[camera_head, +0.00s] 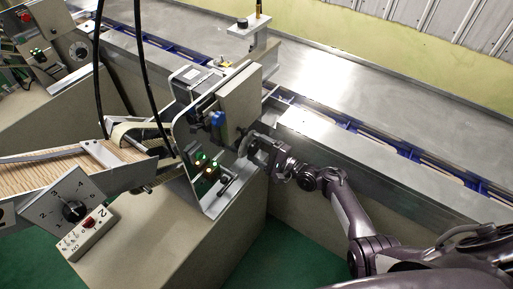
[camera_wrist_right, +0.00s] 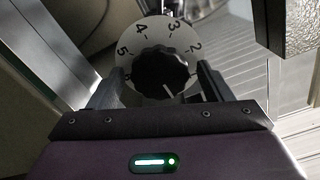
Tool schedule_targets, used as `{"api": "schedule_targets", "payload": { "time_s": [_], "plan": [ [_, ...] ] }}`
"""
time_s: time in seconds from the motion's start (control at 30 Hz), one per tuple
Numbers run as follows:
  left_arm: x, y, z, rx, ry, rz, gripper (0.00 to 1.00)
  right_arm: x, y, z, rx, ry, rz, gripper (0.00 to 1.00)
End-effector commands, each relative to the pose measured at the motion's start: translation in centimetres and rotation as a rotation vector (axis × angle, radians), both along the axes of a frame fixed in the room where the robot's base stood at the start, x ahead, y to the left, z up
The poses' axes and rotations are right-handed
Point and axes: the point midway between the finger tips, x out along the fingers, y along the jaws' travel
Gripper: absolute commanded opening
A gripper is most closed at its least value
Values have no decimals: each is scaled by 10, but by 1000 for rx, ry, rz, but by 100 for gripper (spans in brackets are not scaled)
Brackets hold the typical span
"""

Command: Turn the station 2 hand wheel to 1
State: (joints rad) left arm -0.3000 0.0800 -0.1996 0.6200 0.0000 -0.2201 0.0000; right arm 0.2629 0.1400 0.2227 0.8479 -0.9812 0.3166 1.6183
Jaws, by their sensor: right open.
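A round pale dial (camera_wrist_right: 160,30) with printed numbers fills the top middle of the right wrist view. A black scalloped hand wheel (camera_wrist_right: 160,70) sits at its centre, with a short white mark low on its face; I cannot tell which number it points to. My right gripper (camera_wrist_right: 158,86) is open, one finger on each side of the wheel; contact is unclear. In the head view my right gripper (camera_head: 256,150) is at the side of the grey machine box (camera_head: 240,100), where the dial is seen nearly edge-on. My left gripper is not in view.
A tilted plate (camera_head: 50,212) with another numbered dial and black knob stands at the left, above a switch box (camera_head: 88,232) marked 2. Metal brackets, lit green boards (camera_head: 205,165) and a hanging black cable (camera_head: 145,60) crowd the station. A long rail runs behind.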

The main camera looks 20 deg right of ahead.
Motion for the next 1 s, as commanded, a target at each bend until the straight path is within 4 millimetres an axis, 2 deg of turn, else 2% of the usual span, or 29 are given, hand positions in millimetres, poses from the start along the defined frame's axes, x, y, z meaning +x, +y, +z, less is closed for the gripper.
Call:
{"api": "schedule_targets", "payload": {
  "time_s": [0.3, 0.43, 1.0],
  "plan": [
    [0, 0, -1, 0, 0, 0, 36, -42, -33, -2, -3, 1, -1, 73],
    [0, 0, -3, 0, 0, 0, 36, -52, -42, -1, 0, 1, -2, 73],
    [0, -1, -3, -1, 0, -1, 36, -57, -45, 0, 0, 0, -1, 73]
  ]
}}
